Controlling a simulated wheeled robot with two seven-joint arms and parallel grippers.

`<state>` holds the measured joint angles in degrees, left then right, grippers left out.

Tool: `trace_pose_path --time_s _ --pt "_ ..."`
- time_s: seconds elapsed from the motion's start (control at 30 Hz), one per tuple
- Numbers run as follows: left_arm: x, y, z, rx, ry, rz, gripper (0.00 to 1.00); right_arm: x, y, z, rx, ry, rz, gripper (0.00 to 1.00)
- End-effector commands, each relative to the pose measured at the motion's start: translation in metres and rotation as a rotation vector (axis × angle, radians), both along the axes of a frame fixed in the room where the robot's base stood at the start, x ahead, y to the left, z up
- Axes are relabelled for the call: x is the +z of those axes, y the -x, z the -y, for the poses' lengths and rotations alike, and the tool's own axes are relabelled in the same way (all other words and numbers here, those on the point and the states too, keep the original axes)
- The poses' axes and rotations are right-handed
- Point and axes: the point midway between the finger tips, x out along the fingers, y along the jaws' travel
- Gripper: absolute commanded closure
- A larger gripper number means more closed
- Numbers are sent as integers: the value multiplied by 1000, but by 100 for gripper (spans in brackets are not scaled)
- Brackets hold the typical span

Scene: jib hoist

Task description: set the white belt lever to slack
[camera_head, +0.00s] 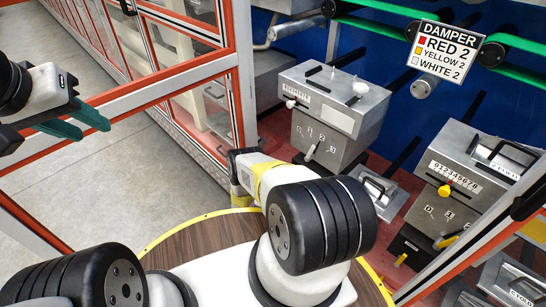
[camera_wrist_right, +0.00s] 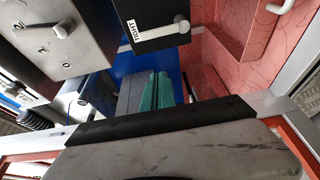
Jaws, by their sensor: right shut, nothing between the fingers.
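In the right wrist view a white lever (camera_wrist_right: 164,33) is mounted on the face of a black box (camera_wrist_right: 124,44). A small label on the box, which seems to read TIGHT, is beside it. My right gripper (camera_wrist_right: 156,76) has its green fingers close together, shut and empty. The fingers appear below the box in the picture, apart from the lever. In the head view my right arm hides its fingers and I cannot make out the lever. My left gripper (camera_head: 97,130) is at the upper left, its green fingers apart and empty, far from the machines.
A grey machine box with white knobs (camera_head: 335,105) stands beyond my right arm. A similar box with yellow knobs (camera_head: 455,185) is to its right. A sign (camera_head: 438,50) lists damper settings. Orange frame bars (camera_head: 120,92) cross at left. The grey floor (camera_head: 140,180) is clear.

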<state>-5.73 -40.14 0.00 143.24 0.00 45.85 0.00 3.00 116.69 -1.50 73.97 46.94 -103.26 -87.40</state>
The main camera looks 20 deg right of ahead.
Motion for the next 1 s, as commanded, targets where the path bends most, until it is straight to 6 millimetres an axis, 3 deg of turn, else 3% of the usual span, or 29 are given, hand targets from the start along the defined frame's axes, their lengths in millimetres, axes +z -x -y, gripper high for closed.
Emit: trace_pose_path --time_s 0.23,0.6,0.8,1.0 --pt "0 0 0 0 0 0 64 1 -15 18 -3 0 3 100" --pt "0 0 0 0 0 0 64 1 -66 76 -4 0 3 100" --pt "0 0 0 0 0 0 64 0 -40 87 -2 -1 -2 100" --pt "0 0 0 0 0 0 64 0 -30 90 0 -1 -1 100"
